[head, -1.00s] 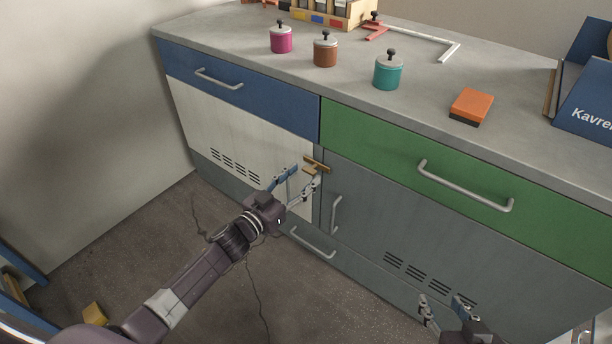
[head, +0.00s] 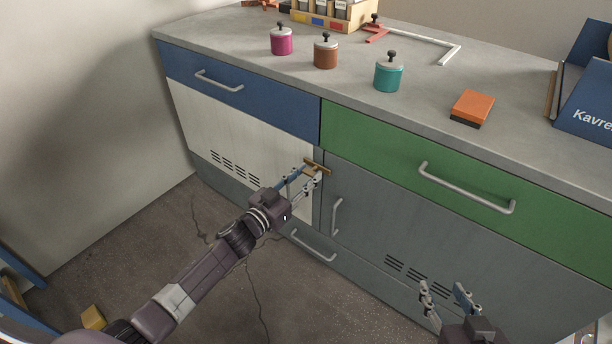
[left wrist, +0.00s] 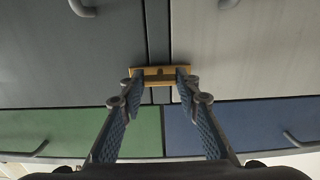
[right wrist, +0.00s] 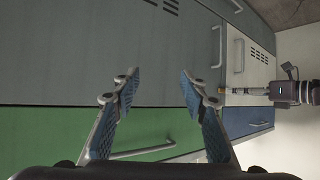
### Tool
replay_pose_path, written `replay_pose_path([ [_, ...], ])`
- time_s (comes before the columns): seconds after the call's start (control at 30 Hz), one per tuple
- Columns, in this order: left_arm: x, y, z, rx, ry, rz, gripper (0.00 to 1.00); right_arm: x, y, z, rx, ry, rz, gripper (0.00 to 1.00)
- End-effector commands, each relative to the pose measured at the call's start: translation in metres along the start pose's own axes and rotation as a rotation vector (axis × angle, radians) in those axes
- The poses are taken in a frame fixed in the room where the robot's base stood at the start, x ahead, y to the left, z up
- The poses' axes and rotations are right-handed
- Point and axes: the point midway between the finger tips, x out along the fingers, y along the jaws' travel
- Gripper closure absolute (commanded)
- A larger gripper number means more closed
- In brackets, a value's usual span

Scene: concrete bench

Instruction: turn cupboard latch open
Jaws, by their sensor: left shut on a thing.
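The brass-coloured cupboard latch (head: 317,166) is a short bar lying across the seam between the cream door (head: 240,140) and the grey door (head: 375,215), just below the drawers. In the left wrist view the latch (left wrist: 160,69) lies level across the seam, between the fingertips. My left gripper (head: 311,175) is shut on the latch, its fingers partly covering it in the head view. My right gripper (head: 443,289) is open and empty, low in front of the grey door; its spread fingers also show in the right wrist view (right wrist: 159,76).
The grey door has an upright handle (head: 336,216). A blue drawer (head: 270,98) and a green drawer (head: 390,155) sit above, with a projecting handle (head: 466,190) on the green one. Lidded pots, an orange block (head: 472,105) and other items stand on the bench top (head: 430,95).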

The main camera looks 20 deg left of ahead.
Motion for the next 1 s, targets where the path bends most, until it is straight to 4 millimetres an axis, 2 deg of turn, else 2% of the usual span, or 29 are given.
replay_pose_path([
  [0.33,0.0,0.0,0.0,0.059,0.0,0.0,0.94,-0.001,0.0,0.004,0.0,-0.022,0.001,0.6],
  [0.47,0.0,0.0,-0.001,0.132,0.0,0.0,0.94,-0.004,0.003,0.016,0.001,-0.073,0.005,0.6],
  [0.73,0.0,0.001,-0.001,0.364,0.0,0.0,0.94,-0.011,0.005,0.04,0.002,-0.177,0.011,0.6],
  [1.0,0.0,0.001,0.0,0.623,0.001,0.0,0.94,-0.015,0.006,0.051,0.003,-0.222,0.013,0.6],
])
